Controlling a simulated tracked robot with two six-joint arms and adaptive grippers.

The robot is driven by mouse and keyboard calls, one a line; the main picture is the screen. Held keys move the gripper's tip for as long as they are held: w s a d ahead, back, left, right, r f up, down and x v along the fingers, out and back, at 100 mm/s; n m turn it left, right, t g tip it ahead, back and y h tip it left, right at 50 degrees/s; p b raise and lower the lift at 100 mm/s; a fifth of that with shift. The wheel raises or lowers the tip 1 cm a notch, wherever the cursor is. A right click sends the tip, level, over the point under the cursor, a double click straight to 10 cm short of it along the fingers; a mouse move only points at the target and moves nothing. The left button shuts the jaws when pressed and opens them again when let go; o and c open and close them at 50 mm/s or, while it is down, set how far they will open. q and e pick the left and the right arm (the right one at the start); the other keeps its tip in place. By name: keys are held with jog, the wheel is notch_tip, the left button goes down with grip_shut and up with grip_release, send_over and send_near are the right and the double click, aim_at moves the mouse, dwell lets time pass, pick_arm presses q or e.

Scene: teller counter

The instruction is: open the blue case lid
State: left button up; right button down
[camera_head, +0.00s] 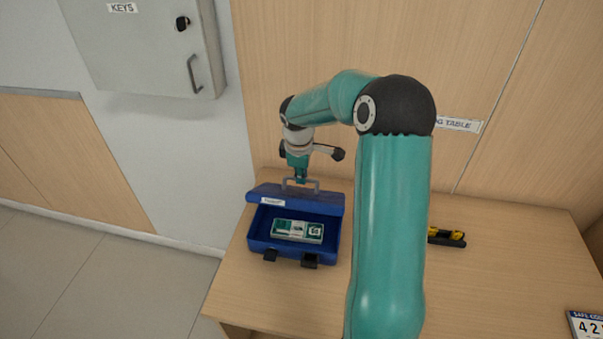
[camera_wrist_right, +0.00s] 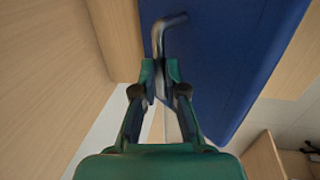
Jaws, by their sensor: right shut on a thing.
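The blue case (camera_head: 258,245) sits on the wooden table with its lid (camera_head: 326,203) raised at the back. Inside the case lies a banded green and white bundle (camera_head: 298,231). Two dark latches show on its front. My right gripper (camera_head: 300,180) is above the lid, shut on the grey lid handle (camera_head: 315,185). In the right wrist view, the fingertips (camera_wrist_right: 160,78) close around the handle's bar (camera_wrist_right: 160,35), with the blue lid (camera_wrist_right: 225,50) behind it. My left gripper is out of view.
The wooden table (camera_head: 480,270) has free room to the right of my arm. A yellow and black object (camera_head: 447,237) lies there, partly hidden by my arm. A numbered sign (camera_head: 588,325) is at the right edge. A grey key cabinet (camera_head: 140,50) hangs on the wall.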

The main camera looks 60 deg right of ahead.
aim_at(300, 193)
jog(key=shift+f, duration=0.25)
jog(key=c, duration=1.6)
grip_release()
jog(key=o, duration=0.4)
jog(key=shift+w+d+f, duration=0.1)
jog(key=shift+d+f, duration=0.05)
jog(key=shift+r, duration=0.7)
jog(key=v, duration=1.1)
jog(key=shift+f, duration=0.1)
